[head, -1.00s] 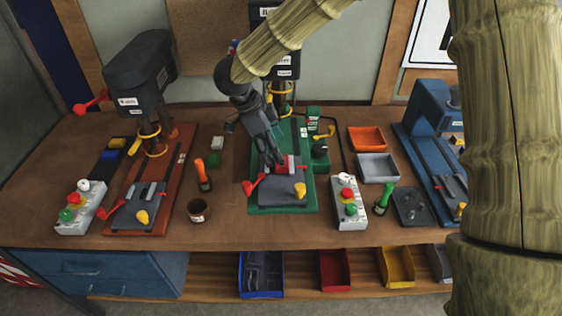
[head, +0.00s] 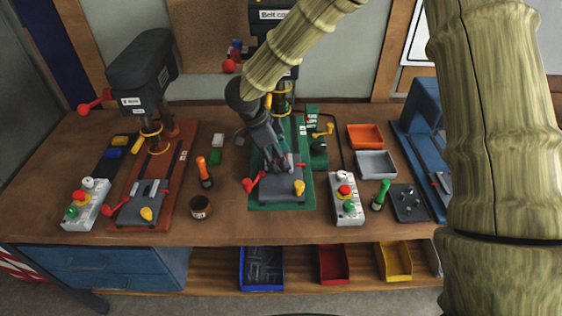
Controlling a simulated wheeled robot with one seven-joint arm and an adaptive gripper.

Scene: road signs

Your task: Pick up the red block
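My gripper (head: 276,164) points down at the grey vise (head: 281,188) on the green base of the middle drill press. Its fingers are over the vise jaws. The red block cannot be made out clearly; my gripper covers the place between the jaws where red showed earlier. A small bit of red shows just right of the fingers, but I cannot tell whether it is block or vise. Whether the fingers are apart or closed on something is too small and dark to tell.
The left drill press (head: 143,95) and a blue machine (head: 424,112) flank the middle one. A white button box (head: 346,199), green-handled tool (head: 380,195), orange tray (head: 366,137) and grey tray (head: 376,164) stand to the right. An orange-handled tool (head: 204,172) and brown cup (head: 200,207) stand left.

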